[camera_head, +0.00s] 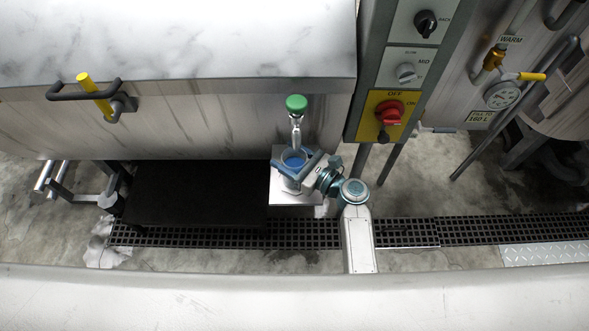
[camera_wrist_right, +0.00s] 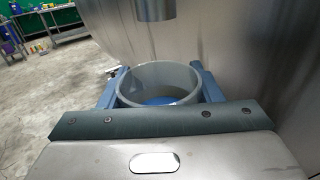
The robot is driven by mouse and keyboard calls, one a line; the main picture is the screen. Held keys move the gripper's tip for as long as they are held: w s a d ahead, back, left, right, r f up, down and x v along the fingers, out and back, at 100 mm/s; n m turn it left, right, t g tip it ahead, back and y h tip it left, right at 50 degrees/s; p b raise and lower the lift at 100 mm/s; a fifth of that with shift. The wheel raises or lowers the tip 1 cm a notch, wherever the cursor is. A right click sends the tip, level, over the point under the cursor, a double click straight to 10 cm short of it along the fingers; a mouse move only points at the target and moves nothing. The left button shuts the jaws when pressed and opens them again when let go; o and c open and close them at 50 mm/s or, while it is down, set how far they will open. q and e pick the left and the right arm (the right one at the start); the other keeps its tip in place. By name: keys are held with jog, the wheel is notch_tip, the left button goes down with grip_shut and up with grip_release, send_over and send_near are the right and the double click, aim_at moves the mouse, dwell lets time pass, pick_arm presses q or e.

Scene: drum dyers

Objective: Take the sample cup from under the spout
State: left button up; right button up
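The sample cup (camera_head: 291,165) is grey-white and round, with blue liquid in it. It is upright, under the spout (camera_head: 296,132) with the green knob (camera_head: 296,103), above a small pale plate (camera_head: 290,200). I cannot tell whether its base touches the plate. My right gripper (camera_head: 293,160) reaches it from the front right. In the right wrist view the cup (camera_wrist_right: 160,82) is between the two blue fingers, which lie close against both its sides; the spout end (camera_wrist_right: 155,9) is above and behind it. My left gripper is not in view.
The steel drum body (camera_head: 180,120) rises behind the cup. A dark platform (camera_head: 195,190) lies to the left. A control panel (camera_head: 393,95) with knobs stands to the right, with pipes and a gauge (camera_head: 502,95) beyond. A floor grate (camera_head: 300,234) runs in front.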

jog(key=c, duration=0.7)
jog(key=shift+o, duration=0.2)
jog(key=shift+r, duration=0.1)
jog(key=shift+r+p, duration=0.75)
jog(key=shift+p, duration=0.15)
jog(key=r+p+v, duration=0.1)
jog(key=p+v, duration=0.1)
jog(key=v, duration=1.6)
jog(key=shift+r, duration=0.1)
